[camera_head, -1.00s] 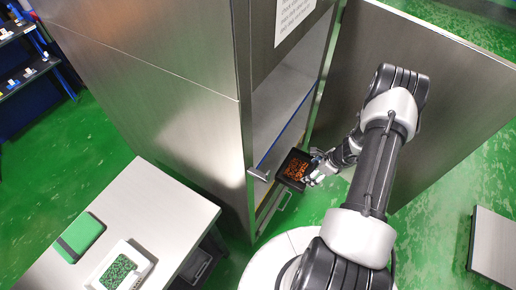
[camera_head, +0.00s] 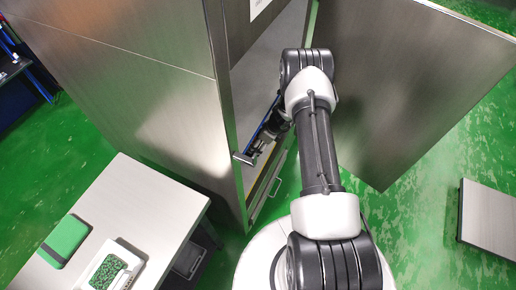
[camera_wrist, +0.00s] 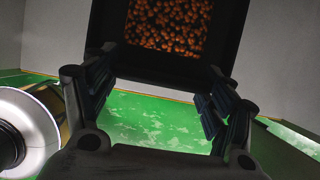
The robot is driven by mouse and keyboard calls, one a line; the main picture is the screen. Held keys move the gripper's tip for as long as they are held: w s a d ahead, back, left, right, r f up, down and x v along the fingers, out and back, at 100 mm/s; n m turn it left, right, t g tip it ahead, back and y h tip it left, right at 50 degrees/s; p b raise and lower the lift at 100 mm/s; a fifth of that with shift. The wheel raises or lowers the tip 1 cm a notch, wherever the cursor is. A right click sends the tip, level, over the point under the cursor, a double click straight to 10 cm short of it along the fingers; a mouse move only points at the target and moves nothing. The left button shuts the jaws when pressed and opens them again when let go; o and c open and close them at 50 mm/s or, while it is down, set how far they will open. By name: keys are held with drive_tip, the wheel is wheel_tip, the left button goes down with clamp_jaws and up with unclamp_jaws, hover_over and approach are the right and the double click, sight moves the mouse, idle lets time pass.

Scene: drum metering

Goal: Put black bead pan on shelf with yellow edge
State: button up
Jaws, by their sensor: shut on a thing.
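The black bead pan (camera_wrist: 168,56) holds orange-brown beads and fills the top middle of the wrist view. My gripper (camera_wrist: 158,72) is shut on it, with a finger toward each side of its near edge. In the head view my gripper (camera_head: 259,147) is inside the open cabinet's front, and the pan is not clearly visible there. A yellowish shelf surface (camera_head: 259,169) shows low in the cabinet, partly hidden by my arm. I cannot tell whether the pan touches a shelf.
A blue shelf edge (camera_head: 262,124) lies close to my gripper. The open cabinet door (camera_head: 400,90) stands right of my arm. A side table (camera_head: 130,205) at left holds a green box (camera_head: 66,240) and a white tray with green contents (camera_head: 100,272).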

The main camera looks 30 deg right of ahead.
drive_tip(key=shift+f, duration=0.5)
drive_tip(key=shift+b+x, duration=0.85)
drive_tip(key=shift+x, duration=0.7)
drive_tip(key=shift+s+d, duration=0.15)
drive_tip(key=shift+f, duration=0.2)
drive_tip(key=o, duration=1.4)
drive_tip(key=shift+r, duration=0.1)
